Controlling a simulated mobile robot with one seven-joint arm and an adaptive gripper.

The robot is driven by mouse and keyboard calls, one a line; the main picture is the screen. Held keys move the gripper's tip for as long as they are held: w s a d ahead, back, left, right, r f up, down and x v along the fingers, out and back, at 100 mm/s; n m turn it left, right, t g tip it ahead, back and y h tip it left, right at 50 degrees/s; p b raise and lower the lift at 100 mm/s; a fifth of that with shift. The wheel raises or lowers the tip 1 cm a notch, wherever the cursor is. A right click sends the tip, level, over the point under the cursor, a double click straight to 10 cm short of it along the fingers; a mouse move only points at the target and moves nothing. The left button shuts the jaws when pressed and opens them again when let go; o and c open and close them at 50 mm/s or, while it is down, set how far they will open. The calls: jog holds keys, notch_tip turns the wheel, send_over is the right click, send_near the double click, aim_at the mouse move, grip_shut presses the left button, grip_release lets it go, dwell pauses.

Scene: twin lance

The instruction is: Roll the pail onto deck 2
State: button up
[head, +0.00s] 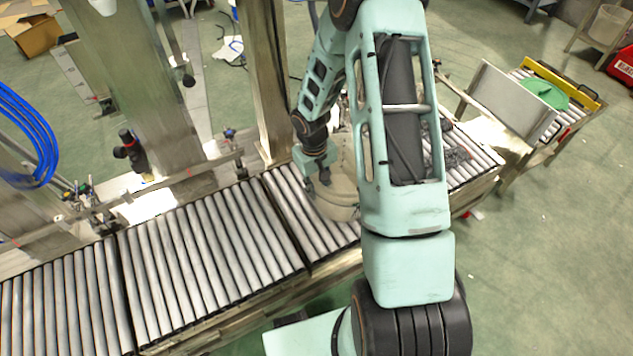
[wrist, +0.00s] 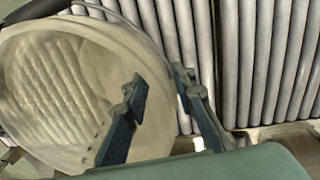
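The pail (head: 338,203) is a cream-coloured bucket on the roller conveyor, partly hidden behind my arm in the head view. In the wrist view the pail (wrist: 60,95) fills the left side, with its wide round face and a dark handle grip at the upper left. My gripper (wrist: 158,82) is open, its two dark fingers apart. The left finger overlaps the pail's face and the right finger is over the rollers beyond its edge. I cannot tell whether either finger touches the pail. The roller decks (head: 210,250) run in sections; no number marks deck 2.
Metal posts (head: 262,75) and a side rail stand along the conveyor's far side. At the right are a grey panel (head: 510,100) and another roller section with a green lid (head: 545,93) and a yellow bar. The rollers left of the pail are clear.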

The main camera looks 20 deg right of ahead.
aim_at(320, 205)
jog(key=f, duration=0.2)
jog(key=f+b, duration=0.1)
jog(key=f, duration=0.4)
jog(key=shift+w+d+f+b, duration=0.1)
jog(key=shift+d+b, duration=0.2)
jog(key=shift+b, duration=0.1)
jog(key=shift+c, duration=0.2)
grip_shut()
